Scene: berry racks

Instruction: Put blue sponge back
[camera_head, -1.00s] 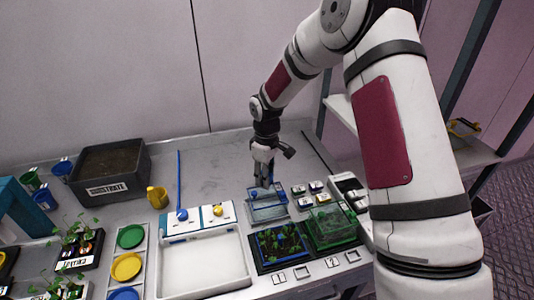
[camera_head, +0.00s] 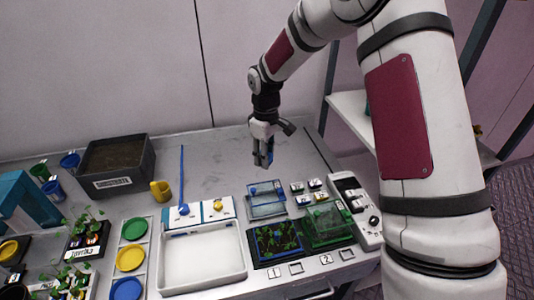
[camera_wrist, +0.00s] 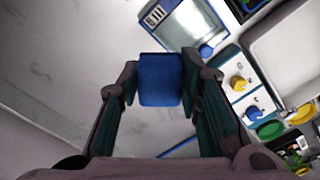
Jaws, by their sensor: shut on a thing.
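My gripper (camera_head: 263,160) is shut on the blue sponge (camera_wrist: 160,80), a block held between the two fingers in the wrist view. In the head view only a narrow strip of the sponge (camera_head: 270,152) shows between the fingers. My gripper is above the back of the bench, behind the clear blue-edged box (camera_head: 266,208). A white and blue holder strip (camera_head: 199,218) lies to the left, behind a white tray (camera_head: 203,279). It carries a blue knob-like piece (camera_head: 183,210) and a yellow one (camera_head: 217,205).
A dark substrate bin (camera_head: 118,184) and a yellow cup (camera_head: 160,191) stand at the back left. Planted trays with blue (camera_head: 254,255) and green (camera_head: 306,237) edges are at the front. The bench around my gripper is clear.

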